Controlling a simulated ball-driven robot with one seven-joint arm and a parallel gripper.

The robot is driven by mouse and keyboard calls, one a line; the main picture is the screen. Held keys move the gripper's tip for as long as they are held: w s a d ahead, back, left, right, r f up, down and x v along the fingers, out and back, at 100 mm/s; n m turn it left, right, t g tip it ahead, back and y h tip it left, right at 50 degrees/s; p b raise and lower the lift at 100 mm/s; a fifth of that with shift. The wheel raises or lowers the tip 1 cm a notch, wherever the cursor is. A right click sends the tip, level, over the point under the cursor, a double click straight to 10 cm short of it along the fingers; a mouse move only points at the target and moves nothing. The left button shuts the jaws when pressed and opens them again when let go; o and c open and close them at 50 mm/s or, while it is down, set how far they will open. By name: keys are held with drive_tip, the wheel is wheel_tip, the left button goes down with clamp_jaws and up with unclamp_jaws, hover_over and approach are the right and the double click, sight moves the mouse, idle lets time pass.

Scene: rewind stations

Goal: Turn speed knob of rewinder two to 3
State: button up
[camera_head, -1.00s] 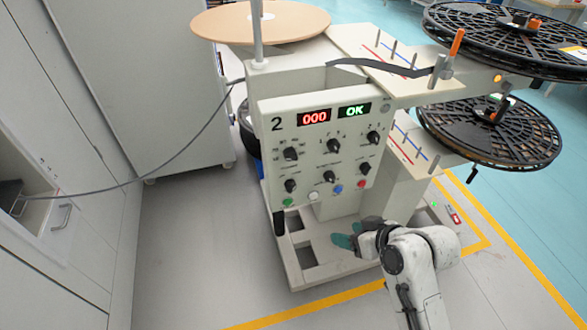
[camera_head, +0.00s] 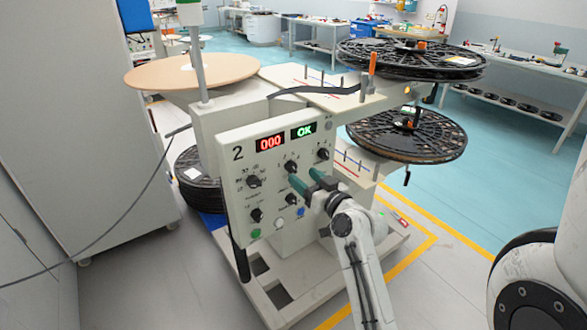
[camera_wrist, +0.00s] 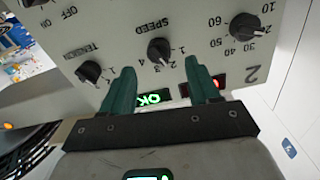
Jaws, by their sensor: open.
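The control panel of rewinder two (camera_head: 235,180) carries a "2", a red 000 display and a green OK display. The speed knob (camera_head: 291,166) is the black middle knob of its upper row. In the wrist view the panel appears upside down, with the speed knob (camera_wrist: 159,50) under the word SPEED and a scale from 1 to 4. I cannot tell which number it points at. My gripper (camera_head: 302,177) is open in front of the panel, just below the speed knob. In the wrist view its green fingers (camera_wrist: 162,76) are apart and empty, with the OK display between them.
The tension knob (camera_wrist: 90,72) and a numbered knob (camera_wrist: 245,26) flank the speed knob. Black reels (camera_head: 410,132) stick out at the machine's right. A grey cabinet (camera_head: 80,120) stands at the left. A cable hangs between the cabinet and the machine.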

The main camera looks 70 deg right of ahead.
sight(296, 170)
drive_tip(key=shift+p+x, duration=0.45)
drive_tip(key=shift+x, duration=2.1)
drive_tip(key=shift+c, duration=0.3)
drive_tip(key=c, duration=1)
drive_tip(key=shift+m, duration=0.4)
drive_tip(key=m+p, duration=0.1)
drive_tip(key=m, duration=0.3)
drive_tip(key=shift+s+f+m+p, duration=0.1)
drive_tip(key=shift+m+p, duration=0.6)
drive_tip(key=shift+m, duration=1.2)
drive_tip(key=shift+d, duration=0.1)
